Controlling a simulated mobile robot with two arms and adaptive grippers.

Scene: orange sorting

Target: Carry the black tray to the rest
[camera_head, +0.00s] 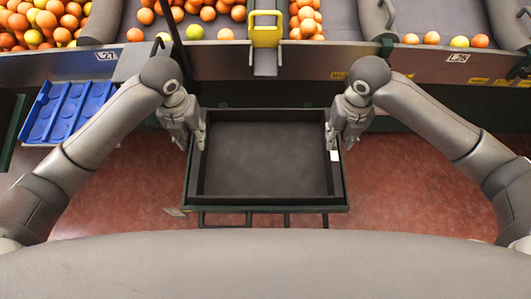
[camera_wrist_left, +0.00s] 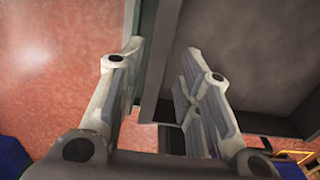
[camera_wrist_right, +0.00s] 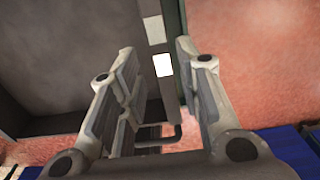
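The black tray (camera_head: 267,201) is empty and sits level in the middle of the head view, below the conveyor. A dark green edge (camera_head: 268,209) shows along its outside; whether this belongs to a support under it, I cannot tell. My left gripper (camera_head: 194,140) is at the tray's left wall. In the left wrist view its fingers (camera_wrist_left: 162,62) are apart, one outside the wall and one over the inside. My right gripper (camera_head: 338,138) is at the right wall. In the right wrist view its fingers (camera_wrist_right: 157,65) are apart on either side of that wall. I cannot clearly identify the rest.
A blue crate (camera_head: 68,112) stands at the left. The sorting line with oranges runs along the back, with a yellow-handled part (camera_head: 265,36) behind the tray. Dark bars (camera_head: 263,225) show at the tray's front.

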